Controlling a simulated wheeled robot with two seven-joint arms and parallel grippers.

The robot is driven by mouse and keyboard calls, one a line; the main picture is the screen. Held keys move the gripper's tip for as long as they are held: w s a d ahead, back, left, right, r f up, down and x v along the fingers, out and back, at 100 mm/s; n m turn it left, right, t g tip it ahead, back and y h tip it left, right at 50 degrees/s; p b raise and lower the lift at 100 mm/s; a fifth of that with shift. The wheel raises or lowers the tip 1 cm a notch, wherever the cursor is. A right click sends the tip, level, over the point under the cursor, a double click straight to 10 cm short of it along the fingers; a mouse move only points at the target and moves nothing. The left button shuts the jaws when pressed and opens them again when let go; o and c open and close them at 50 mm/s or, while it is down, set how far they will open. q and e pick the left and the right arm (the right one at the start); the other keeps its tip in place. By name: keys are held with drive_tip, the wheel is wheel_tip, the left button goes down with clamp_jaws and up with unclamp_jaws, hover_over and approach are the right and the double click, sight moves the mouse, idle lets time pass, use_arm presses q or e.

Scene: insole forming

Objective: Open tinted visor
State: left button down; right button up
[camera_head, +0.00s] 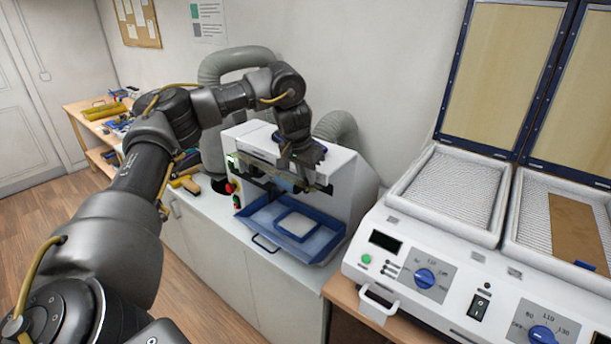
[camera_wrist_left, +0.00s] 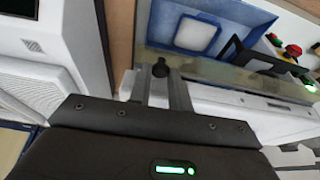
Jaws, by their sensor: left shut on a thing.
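The white machine (camera_head: 345,180) stands on the white cabinet, with its tinted visor (camera_head: 262,168) across the upper front. The visor looks like a narrow, nearly edge-on strip, raised above the blue tray (camera_head: 325,238). In the left wrist view the visor (camera_wrist_left: 215,74) is a greyish see-through band beyond the fingers. My left gripper (camera_head: 301,170) reaches down at the visor's front edge. In the wrist view its fingers (camera_wrist_left: 161,85) are shut on a small dark knob (camera_wrist_left: 160,68) at the visor's edge. The exact contact is partly hidden in the head view. My right gripper is not in view.
Red and green buttons (camera_head: 234,188) sit on the machine's left front. A white heating unit (camera_head: 440,262) with raised lids stands close on the right. Grey hoses (camera_head: 235,62) rise behind the machine. A yellow-handled tool (camera_head: 186,183) lies to the left.

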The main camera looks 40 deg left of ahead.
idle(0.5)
use_arm(q)
drive_tip(key=c, duration=1.3)
unclamp_jaws()
drive_tip(key=shift+w+f, duration=0.1)
drive_tip(key=shift+w, duration=0.05)
drive_tip(key=b+v, duration=0.1)
drive_tip(key=v, duration=0.9)
drive_tip(key=shift+r, duration=0.4)
